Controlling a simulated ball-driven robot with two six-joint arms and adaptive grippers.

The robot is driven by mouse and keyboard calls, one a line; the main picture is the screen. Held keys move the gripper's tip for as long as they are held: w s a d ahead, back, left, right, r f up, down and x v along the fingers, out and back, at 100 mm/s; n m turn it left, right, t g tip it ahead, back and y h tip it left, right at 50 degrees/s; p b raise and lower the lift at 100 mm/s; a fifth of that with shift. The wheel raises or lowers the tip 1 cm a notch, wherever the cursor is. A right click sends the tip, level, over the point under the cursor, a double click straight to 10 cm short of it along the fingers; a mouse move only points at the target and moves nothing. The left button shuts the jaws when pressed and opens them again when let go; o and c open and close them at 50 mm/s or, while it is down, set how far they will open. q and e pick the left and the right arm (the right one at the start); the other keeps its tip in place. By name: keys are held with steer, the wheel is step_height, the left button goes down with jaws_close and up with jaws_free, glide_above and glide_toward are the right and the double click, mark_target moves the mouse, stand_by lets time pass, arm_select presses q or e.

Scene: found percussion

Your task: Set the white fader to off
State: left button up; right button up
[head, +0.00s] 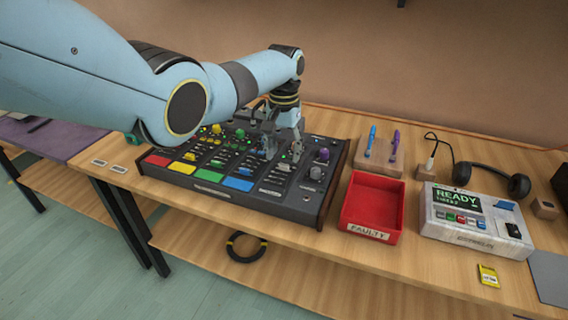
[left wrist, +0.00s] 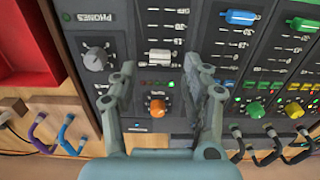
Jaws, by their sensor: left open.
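The mixer (head: 240,196) is a dark sloped console with several coloured faders and knobs. In the left wrist view the white fader (left wrist: 160,57) is a short white cap in a vertical slot, with a small green light just below it and an orange knob (left wrist: 157,106) further below. My left gripper (head: 282,153) is open over the mixer's right part. In the left wrist view its fingertips (left wrist: 167,70) stand on either side of the white fader's strip, with nothing between them gripped. I cannot tell whether they touch the panel. My right gripper is not in view.
A red bin (head: 371,202) marked FAULTY stands right of the mixer. Beyond it are a pale device (head: 476,219) reading READY, headphones (head: 518,186) and a pen holder (head: 378,155). Blue (left wrist: 240,18) and green (left wrist: 302,25) faders lie beside the white one.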

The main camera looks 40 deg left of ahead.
mark_target(284, 165)
arm_select(q)
steer(key=shift+f+b, duration=0.45)
steer(key=shift+f, duration=1.25)
steer(key=shift+c, duration=0.3)
jaws_close()
